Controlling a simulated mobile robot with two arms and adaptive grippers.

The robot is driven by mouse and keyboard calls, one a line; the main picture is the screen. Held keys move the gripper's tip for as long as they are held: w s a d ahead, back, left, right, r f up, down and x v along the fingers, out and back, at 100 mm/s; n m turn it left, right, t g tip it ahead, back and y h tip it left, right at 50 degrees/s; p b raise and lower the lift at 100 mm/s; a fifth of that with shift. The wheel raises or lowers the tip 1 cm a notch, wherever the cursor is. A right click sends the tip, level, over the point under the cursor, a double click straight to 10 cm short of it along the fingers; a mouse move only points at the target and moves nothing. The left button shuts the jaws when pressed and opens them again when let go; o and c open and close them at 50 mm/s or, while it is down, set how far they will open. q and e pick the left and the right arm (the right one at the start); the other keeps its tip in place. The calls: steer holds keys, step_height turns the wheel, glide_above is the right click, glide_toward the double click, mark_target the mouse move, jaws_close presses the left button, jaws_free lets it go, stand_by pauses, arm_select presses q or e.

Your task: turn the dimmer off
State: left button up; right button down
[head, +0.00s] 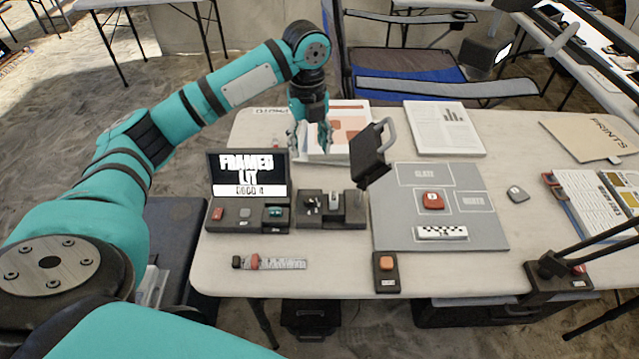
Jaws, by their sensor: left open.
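No part is clearly labelled as the dimmer. A black control box (345,222) stands mid-table, with a dark knob-like part (312,205) and a pale upright lever (334,201) on top. A dark lamp-like head (370,155) rises at its right end. A small black box with an orange button (386,263) sits at the front edge. My left gripper (311,140) is open and points down over papers behind the control box, apart from it. Whether anything lies between its fingers is unclear. My right gripper is out of view.
A screen reading "FRAMED LIT" (246,173) stands left of the box, with buttons on its base. A graduated strip (280,263) lies in front. A grey mat (400,215) holds a red piece (433,200) and a checkered scale bar (442,232).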

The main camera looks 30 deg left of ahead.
arm_select(q)
step_height(320, 180, down, 2)
steer(key=s, duration=0.2)
glide_toward(309, 199)
step_height(309, 199, down, 8)
steer(key=shift+s+r+p, duration=0.1)
steer(key=shift+r+p, duration=0.05)
steer(key=shift+p, duration=0.15)
steer(key=shift+f, duration=0.6)
jaws_close()
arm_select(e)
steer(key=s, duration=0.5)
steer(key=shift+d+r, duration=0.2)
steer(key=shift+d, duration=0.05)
